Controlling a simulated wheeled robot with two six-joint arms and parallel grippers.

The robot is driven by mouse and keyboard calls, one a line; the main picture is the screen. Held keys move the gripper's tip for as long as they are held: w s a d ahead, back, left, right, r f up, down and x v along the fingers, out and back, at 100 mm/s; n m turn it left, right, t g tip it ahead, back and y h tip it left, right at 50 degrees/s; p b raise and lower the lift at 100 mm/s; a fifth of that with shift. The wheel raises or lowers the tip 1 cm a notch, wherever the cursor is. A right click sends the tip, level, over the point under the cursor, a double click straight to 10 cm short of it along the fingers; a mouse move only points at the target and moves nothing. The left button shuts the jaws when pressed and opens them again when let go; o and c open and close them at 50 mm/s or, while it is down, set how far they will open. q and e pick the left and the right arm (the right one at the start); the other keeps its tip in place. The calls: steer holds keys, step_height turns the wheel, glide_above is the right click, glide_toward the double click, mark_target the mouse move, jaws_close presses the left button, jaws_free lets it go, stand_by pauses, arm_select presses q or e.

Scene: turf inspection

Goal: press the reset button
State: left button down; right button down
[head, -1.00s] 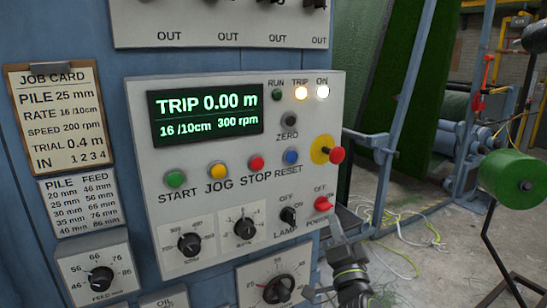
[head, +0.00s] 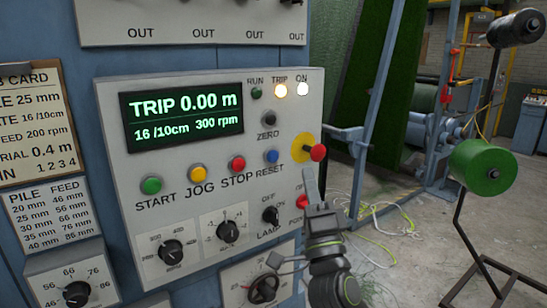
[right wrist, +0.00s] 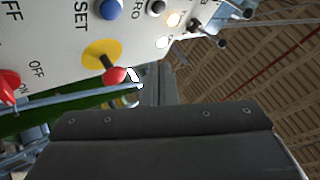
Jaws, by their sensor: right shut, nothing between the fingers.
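The blue RESET button (head: 272,157) is on the grey control panel (head: 120,200), right of the red STOP button (head: 238,164). It also shows at the top edge of the right wrist view (right wrist: 110,8). The screen (head: 185,115) reads TRIP 0.00 m, and the TRIP lamp (head: 281,91) is lit. My right gripper (head: 310,173) is shut and empty. In the head view its tip is right of and a little below RESET, just under the red mushroom button (head: 318,152). The gap to the panel is hard to judge. My left gripper is not in view.
The red mushroom button on its yellow disc sticks out close to my right gripper. The red POWER switch (head: 302,201) is partly hidden by the gripper. A green roll (head: 483,168) stands on the right.

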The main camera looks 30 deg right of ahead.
mark_target(272, 156)
steer(key=shift+w+a+b, duration=0.2)
steer(key=shift+w+b, duration=0.2)
steer(key=shift+w, duration=1.7)
steer(key=shift+w+a+b, duration=0.15)
steer(key=shift+w+b, duration=0.25)
steer(key=shift+w, duration=1.65)
steer(key=shift+y, duration=0.3)
steer(key=shift+w+b, duration=0.4)
steer(key=shift+b, duration=0.25)
